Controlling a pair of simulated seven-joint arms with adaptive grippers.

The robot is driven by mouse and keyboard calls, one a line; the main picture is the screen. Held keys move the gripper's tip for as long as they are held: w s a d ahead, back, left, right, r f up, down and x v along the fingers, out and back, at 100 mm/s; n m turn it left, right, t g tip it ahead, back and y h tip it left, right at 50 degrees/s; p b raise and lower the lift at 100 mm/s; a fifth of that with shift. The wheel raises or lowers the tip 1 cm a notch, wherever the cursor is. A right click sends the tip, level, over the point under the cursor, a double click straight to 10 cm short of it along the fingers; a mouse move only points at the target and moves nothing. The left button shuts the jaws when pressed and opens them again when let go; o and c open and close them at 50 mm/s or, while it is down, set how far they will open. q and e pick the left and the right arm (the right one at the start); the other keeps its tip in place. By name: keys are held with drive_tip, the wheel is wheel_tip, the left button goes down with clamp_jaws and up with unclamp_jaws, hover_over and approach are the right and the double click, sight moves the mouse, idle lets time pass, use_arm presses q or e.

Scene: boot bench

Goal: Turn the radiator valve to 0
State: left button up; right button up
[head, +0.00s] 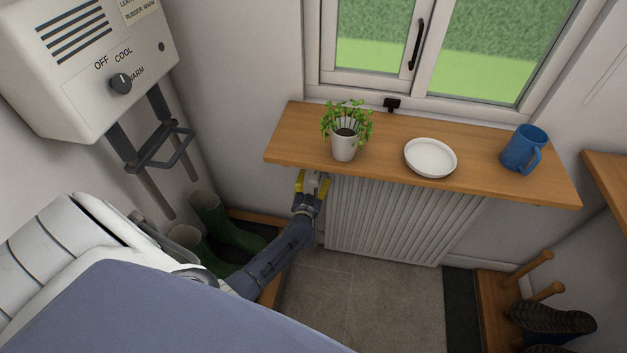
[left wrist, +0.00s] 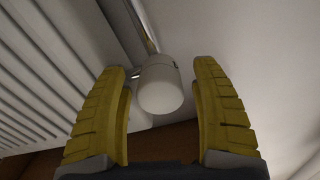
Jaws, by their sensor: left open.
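The radiator (head: 395,218) is white and ribbed, on the wall below the wooden sill. In the left wrist view the valve (left wrist: 160,88) is a white, rounded knob on a metal pipe. It sits beyond and between the two yellow fingertips of my left gripper (left wrist: 165,90), with a gap on each side. No number is readable on the knob. In the head view my left gripper (head: 312,184) is at the radiator's upper left, just under the sill, and the valve cannot be made out there. My right gripper is not in view.
The sill (head: 290,138) overhangs the gripper and holds a potted plant (head: 344,145), a white dish (head: 430,157) and a blue mug (head: 524,150). Green boots (head: 235,232) stand left of my forearm. A boot dryer (head: 85,60) hangs at upper left.

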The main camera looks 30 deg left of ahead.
use_arm(q)
drive_tip(key=c, duration=1.3)
